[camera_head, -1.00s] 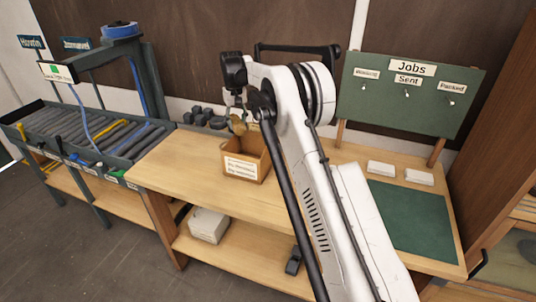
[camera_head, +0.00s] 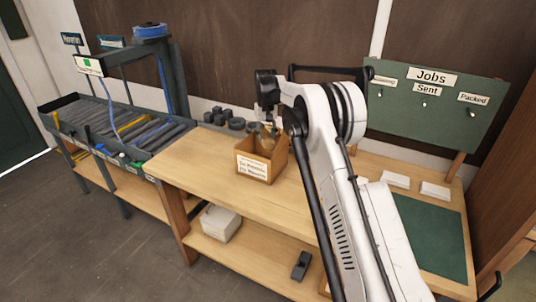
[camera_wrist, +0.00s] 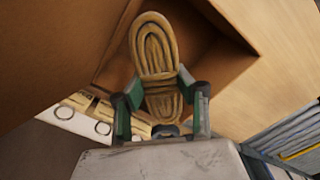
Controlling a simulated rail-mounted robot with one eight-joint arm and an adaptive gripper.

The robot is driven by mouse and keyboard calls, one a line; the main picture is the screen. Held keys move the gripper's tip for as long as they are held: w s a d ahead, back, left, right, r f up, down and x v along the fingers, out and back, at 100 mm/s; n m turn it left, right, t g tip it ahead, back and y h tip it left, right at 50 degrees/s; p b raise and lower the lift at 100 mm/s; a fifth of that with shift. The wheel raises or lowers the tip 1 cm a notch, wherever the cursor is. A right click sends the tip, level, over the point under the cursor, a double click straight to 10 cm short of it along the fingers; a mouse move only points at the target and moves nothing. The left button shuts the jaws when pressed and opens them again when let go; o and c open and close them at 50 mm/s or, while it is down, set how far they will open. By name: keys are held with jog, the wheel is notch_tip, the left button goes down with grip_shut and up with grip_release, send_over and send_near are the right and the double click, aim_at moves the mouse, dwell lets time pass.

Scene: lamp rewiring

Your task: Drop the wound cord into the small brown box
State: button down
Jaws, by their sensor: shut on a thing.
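The wound cord (camera_wrist: 155,50) is a tan, oval coil. My gripper (camera_wrist: 160,104) is shut on its near end, with a green-padded finger on each side. In the wrist view the cord lies over the open mouth of the small brown box (camera_wrist: 199,45). In the head view the box (camera_head: 273,171) stands on the wooden bench with a white label on its front. The cord (camera_head: 267,138) shows there at the box's opening, below my gripper (camera_head: 268,122). I cannot tell whether the cord touches the box.
Several dark round pieces (camera_head: 224,118) sit behind and left of the box. A rack of grey rods (camera_head: 125,130) stands at the left.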

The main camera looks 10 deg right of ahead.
jog(key=shift+f, duration=0.45)
jog(key=c, duration=1.3)
grip_release()
jog(key=shift+o, duration=0.2)
jog(key=shift+r, duration=0.1)
notch_tip(320, 180, up, 12)
